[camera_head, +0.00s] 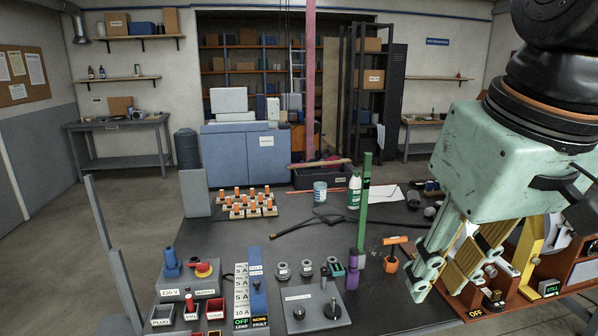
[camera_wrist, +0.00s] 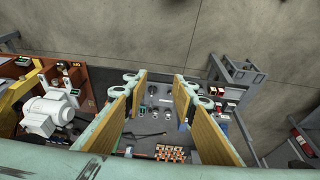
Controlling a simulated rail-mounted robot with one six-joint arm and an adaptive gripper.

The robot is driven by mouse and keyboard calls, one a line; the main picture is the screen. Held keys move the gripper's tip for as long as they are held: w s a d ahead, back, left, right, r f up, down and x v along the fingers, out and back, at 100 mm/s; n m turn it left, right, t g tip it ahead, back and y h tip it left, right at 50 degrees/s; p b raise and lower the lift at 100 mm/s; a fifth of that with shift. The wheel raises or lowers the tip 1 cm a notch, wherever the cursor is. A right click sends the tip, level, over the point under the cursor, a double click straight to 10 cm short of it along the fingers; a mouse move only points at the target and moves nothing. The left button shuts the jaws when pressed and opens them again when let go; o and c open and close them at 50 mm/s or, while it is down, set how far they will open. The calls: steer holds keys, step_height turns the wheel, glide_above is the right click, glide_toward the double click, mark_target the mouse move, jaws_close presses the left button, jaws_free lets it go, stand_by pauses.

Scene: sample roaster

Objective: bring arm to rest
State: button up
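My gripper (camera_head: 446,262) hangs at the right of the head view, in front of the orange-brown roaster station (camera_head: 487,299). Its fingers point down and are above or before the station; the exact gap cannot be told. In the wrist view my gripper (camera_wrist: 160,83) shows two yellow-padded finger pairs spread wide apart. Nothing is held between them, and the dark worktop shows through the gap. The roaster station shows at the left of the wrist view, with a white machine (camera_wrist: 47,112) on it.
The dark bench (camera_head: 300,250) carries a green post (camera_head: 364,215), an orange-handled tool (camera_head: 393,250), a purple bottle (camera_head: 352,270) and a block of orange-topped pieces (camera_head: 247,204). The bench's middle is fairly clear.

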steer(key=s+d+f+m, duration=0.2)
steer(key=s+f, duration=0.2)
steer(key=s, duration=0.5)
steer(key=shift+d+f+h, duration=0.2)
steer(key=shift+h, duration=0.1)
